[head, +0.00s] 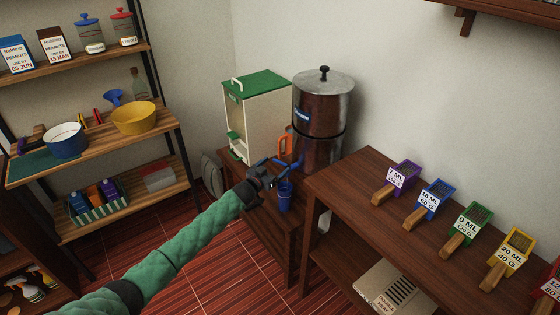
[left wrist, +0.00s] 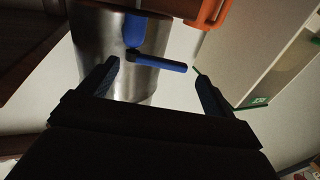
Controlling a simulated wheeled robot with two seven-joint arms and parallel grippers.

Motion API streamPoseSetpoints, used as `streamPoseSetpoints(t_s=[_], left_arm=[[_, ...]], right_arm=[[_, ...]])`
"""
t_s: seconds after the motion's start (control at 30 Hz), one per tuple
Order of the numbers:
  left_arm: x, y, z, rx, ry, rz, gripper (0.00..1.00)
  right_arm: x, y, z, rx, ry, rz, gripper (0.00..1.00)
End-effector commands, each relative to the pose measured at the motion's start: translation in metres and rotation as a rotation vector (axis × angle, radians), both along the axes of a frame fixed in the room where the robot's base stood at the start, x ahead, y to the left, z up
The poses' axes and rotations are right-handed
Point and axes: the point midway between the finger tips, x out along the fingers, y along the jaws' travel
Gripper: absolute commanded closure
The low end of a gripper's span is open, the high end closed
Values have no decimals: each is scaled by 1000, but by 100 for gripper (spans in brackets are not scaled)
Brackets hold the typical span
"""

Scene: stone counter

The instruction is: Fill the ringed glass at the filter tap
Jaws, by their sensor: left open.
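The steel water filter (head: 316,152) stands at the back of the low wooden stand, with a blue tap (head: 292,163) on its lower part. A blue glass (head: 285,197) stands upright below the tap; I cannot make out a ring on it. My left gripper (head: 268,172) is open and empty at the tap, just above and left of the glass. In the left wrist view, the blue tap with its lever (left wrist: 157,64) lies between the spread fingertips, and neither finger visibly touches it. The glass does not show there. My right gripper is out of view.
An orange handled vessel (head: 287,142) is beside the filter, close to the tap, and shows in the left wrist view (left wrist: 210,16). A green-topped white dispenser (head: 256,115) stands left of it. A wooden table (head: 345,185) with labelled scoops is close on the right.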

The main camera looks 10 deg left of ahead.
Motion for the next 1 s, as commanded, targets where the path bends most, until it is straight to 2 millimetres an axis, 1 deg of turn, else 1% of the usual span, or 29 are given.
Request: streamPoseSetpoints(t_s=[0.03,0.1,0.3,0.43,0.73,0.87,0.9,0.97,1.0], left_arm=[[7,-4,3,-1,0,0,10],[15,-9,3,-2,1,0,10],[32,-18,2,-1,0,0,10],[36,-20,0,0,1,0,10],[37,-21,0,0,1,-1,10],[37,-21,0,0,1,0,36],[37,-21,0,0,1,0,43],[38,-20,0,0,1,1,55],[38,-20,0,0,1,1,63]], right_arm=[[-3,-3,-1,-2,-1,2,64],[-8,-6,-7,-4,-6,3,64],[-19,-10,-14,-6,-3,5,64],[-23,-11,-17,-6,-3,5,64],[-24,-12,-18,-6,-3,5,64],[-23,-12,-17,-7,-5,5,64],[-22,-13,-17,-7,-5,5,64],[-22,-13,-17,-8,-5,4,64],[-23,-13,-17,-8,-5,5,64]])
